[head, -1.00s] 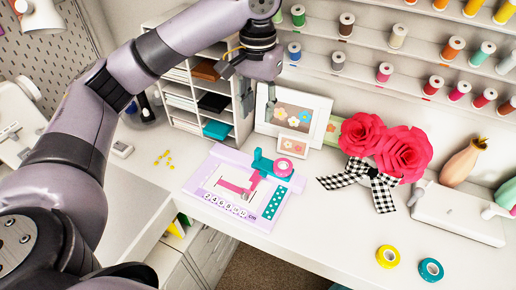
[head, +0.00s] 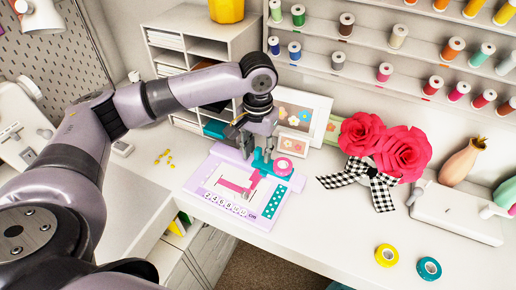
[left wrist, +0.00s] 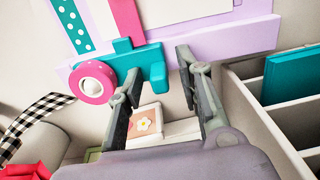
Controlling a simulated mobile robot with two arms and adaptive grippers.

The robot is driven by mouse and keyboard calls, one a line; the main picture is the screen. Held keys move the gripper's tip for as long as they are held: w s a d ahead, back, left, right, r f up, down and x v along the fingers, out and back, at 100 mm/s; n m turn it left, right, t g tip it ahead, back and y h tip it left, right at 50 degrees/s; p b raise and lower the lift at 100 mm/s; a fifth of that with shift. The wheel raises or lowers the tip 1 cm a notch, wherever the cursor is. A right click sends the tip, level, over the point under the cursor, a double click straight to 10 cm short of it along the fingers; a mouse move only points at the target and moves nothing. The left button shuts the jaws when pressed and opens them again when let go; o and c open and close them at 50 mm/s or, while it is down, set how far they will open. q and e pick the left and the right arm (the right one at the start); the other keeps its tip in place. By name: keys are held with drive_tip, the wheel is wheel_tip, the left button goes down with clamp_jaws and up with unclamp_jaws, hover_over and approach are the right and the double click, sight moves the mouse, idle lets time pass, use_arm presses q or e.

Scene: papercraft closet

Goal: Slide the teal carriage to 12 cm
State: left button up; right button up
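The teal carriage (head: 268,164) sits at the back right of the lilac board (head: 209,174), with a round pink knob (head: 285,164) on it. A pink arm (head: 241,188) lies across the board's white area. A number strip (head: 222,202) ending in "cm" runs along the front edge. My left gripper (head: 256,152) is over the board's back edge, at the carriage. In the left wrist view the gripper (left wrist: 158,66) is open, its fingers apart. The end of the teal carriage (left wrist: 149,66) shows between the fingertips; contact is unclear. My right gripper is not in view.
Picture frames (head: 300,112) and a shelf unit (head: 208,48) stand behind the board. Red paper flowers (head: 400,150) with a checked bow are to the right. Yellow tape (head: 387,256) and teal tape (head: 429,269) lie at the front right. The desk between is clear.

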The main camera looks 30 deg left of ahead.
use_arm(q)
drive_tip(key=shift+c, duration=0.5)
clamp_jaws()
